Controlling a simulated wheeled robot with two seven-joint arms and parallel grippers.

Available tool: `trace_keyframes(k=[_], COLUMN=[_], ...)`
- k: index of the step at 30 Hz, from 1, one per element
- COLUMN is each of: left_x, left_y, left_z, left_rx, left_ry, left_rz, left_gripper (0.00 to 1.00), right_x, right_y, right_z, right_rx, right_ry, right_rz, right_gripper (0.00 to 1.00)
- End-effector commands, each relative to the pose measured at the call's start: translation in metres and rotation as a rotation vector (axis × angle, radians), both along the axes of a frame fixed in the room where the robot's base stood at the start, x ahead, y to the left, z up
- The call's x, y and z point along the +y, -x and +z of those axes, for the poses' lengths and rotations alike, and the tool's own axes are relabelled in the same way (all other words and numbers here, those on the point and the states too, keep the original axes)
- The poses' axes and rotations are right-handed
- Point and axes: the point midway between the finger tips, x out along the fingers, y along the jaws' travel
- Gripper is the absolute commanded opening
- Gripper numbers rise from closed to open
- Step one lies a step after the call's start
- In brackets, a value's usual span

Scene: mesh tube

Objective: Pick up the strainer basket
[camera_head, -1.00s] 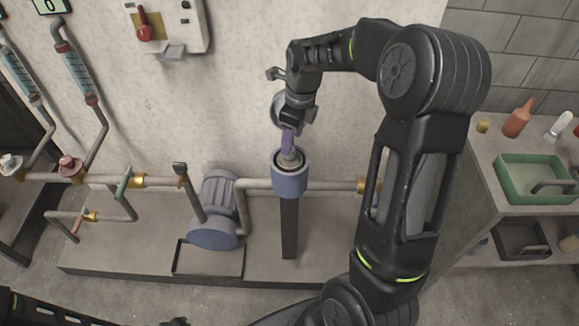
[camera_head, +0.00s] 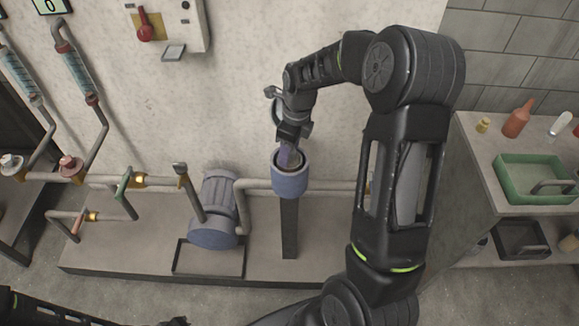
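The strainer housing (camera_head: 290,184) is a blue-grey open cup on a dark post, in line with the pipe. The strainer basket (camera_head: 296,162) seems to be the small greyish part inside the cup's mouth; it is mostly hidden by my gripper and the rim. My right gripper (camera_head: 289,157) points down from above, with its purplish fingers inside the mouth at the basket. The finger gap is too small to make out. My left arm (camera_head: 45,310) shows at the bottom left edge; its gripper is not clearly visible.
A blue-grey pump (camera_head: 214,210) stands left of the housing, with pipes and valves further left. A wall panel with a red handle (camera_head: 144,33) is above. At right, a bench holds a green tray (camera_head: 535,180) and an orange bottle (camera_head: 518,118).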

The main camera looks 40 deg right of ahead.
Motion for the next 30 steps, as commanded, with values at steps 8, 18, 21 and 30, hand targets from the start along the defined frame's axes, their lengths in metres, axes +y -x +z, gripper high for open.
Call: trace_keyframes(k=[8, 18, 21, 30], left_x=[0.0, 0.0, 0.0, 0.0], left_y=[0.0, 0.0, 0.0, 0.0], left_z=[0.0, 0.0, 0.0, 0.0], left_rx=[0.0, 0.0, 0.0, 0.0], left_ry=[0.0, 0.0, 0.0, 0.0], left_rz=[0.0, 0.0, 0.0, 0.0], left_gripper=[0.0, 0.0, 0.0, 0.0], right_x=[-0.0001, -0.0001, 0.0, 0.0001], right_y=[-0.0001, -0.0001, -0.0001, 0.0], right_z=[0.0003, 0.0003, 0.0003, 0.0002], right_rx=[0.0, 0.0, 0.0, 0.0], right_ry=[0.0, 0.0, 0.0, 0.0], right_rz=[0.0, 0.0, 0.0, 0.0], right_gripper=[0.44, 0.16, 0.08, 0.0])
